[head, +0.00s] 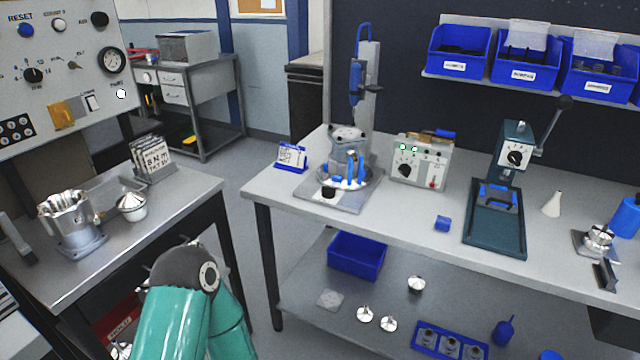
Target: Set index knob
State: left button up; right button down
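Several black dial knobs are in the head view, and I cannot tell which one is the index knob. One knob (515,157) with a white dial face is on the dark green press at the right. Another knob (405,170) is on the front of a grey control box (422,160) on the main bench. A third knob (33,75) is on the wall panel at the upper left. Their exact settings are too small to read. A teal arm link of mine shows at the bottom, but neither gripper is visible.
Blue bins (460,48) hang above. A left bench (95,250) carries a metal housing (70,222). Floor shows between the benches.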

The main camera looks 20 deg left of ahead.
aim_at(327, 192)
jog(key=i, duration=0.85)
jog(key=z, duration=0.05)
